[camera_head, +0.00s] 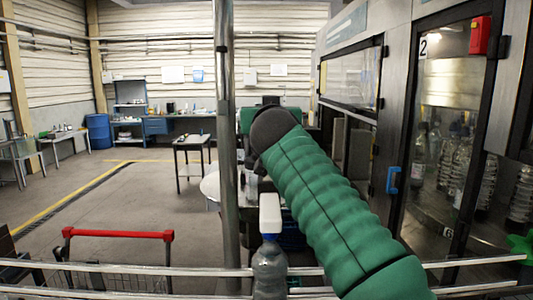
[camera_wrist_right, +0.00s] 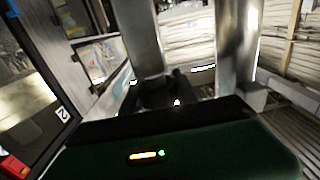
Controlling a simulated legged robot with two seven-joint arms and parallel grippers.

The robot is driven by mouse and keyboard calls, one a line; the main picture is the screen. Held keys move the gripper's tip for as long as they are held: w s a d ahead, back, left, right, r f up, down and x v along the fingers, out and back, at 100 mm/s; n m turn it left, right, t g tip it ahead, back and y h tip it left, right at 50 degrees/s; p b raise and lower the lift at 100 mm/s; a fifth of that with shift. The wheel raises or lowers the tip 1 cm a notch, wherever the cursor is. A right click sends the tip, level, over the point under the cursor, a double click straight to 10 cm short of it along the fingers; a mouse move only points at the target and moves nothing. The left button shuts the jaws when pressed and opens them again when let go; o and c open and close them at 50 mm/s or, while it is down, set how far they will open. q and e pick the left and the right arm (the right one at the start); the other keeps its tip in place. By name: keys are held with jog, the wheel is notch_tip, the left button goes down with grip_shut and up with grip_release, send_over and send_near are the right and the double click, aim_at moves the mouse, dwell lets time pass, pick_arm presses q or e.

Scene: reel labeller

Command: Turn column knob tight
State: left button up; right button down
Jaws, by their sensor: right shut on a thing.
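The steel column (camera_head: 225,140) stands upright left of centre in the head view. In the right wrist view, a bright metal post (camera_wrist_right: 143,40) rises straight ahead, just beyond my jaws. My right gripper (camera_wrist_right: 158,94) is shut on a dark thing at the foot of that post, which I take to be the column knob; jaws and knob blend together, so its outline and tightness cannot be told. In the head view my green right arm reaches up from the lower right and hides the jaws and knob. My left gripper is in neither view.
The glazed machine cabinet (camera_head: 393,180) stands close on the right. A trolley with a red handle (camera_head: 118,234) is at lower left. Open floor lies beyond.

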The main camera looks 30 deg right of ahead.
jog(key=shift+s+d+m+g+h+p, duration=0.2)
jog(key=shift+s+m+g+h+p, duration=0.1)
jog(key=shift+m+g+h+p, duration=1.25)
jog(key=shift+s+d+m+g+h+p, duration=0.25)
jog(key=shift+m+g+h+p, duration=0.45)
jog(key=shift+m+g+h, duration=0.9)
jog(key=shift+s+d+m+g+h+p, duration=0.15)
jog(key=shift+s+m+g+h+p, duration=0.15)
jog(key=shift+m+g+h+p, duration=1.25)
jog(key=shift+n+g+y+b, duration=0.4)
jog(key=shift+g+y, duration=0.1)
jog(key=shift+y, duration=0.1)
jog(key=c, duration=0.9)
grip_release()
jog(key=shift+w, duration=0.1)
jog(key=shift+c, duration=0.2)
jog(key=shift+a, duration=0.1)
